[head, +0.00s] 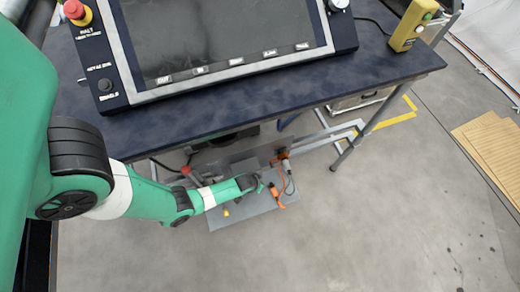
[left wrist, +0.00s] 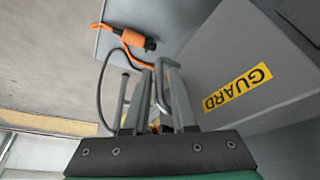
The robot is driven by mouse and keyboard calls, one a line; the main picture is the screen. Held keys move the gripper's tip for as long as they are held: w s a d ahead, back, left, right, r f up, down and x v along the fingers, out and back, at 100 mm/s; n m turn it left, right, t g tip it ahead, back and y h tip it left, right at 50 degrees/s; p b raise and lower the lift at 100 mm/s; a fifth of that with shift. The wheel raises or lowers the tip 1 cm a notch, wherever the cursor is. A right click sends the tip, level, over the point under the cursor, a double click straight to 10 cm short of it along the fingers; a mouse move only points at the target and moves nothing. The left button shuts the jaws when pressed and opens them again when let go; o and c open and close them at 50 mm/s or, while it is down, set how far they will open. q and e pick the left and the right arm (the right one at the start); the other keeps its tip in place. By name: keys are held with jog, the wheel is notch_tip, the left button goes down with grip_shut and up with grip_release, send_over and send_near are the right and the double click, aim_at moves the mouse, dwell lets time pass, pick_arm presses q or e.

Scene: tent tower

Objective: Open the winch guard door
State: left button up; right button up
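The winch guard door is a grey panel (left wrist: 245,75) with a yellow "GUARD" label (left wrist: 237,88), on the right of the left wrist view. A thin grey bar handle (left wrist: 156,88) shows at my left gripper (left wrist: 160,68). The grey fingers lie close around or beside the handle; whether they press on it I cannot tell. In the head view my left gripper (head: 254,183) is low, beyond the table edge, over a grey plate (head: 245,212). The guard is hard to make out there. My right gripper is in neither view.
A dark blue table (head: 385,68) with a control panel (head: 215,35) stands above the work area. A table leg (head: 355,140) stands to the right. Open floor (head: 400,210) lies front right.

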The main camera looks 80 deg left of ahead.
pick_arm(q)
jog(key=shift+w+f, duration=0.1)
jog(key=shift+f, duration=0.15)
jog(key=shift+c, duration=0.3)
grip_shut()
dwell(1.0)
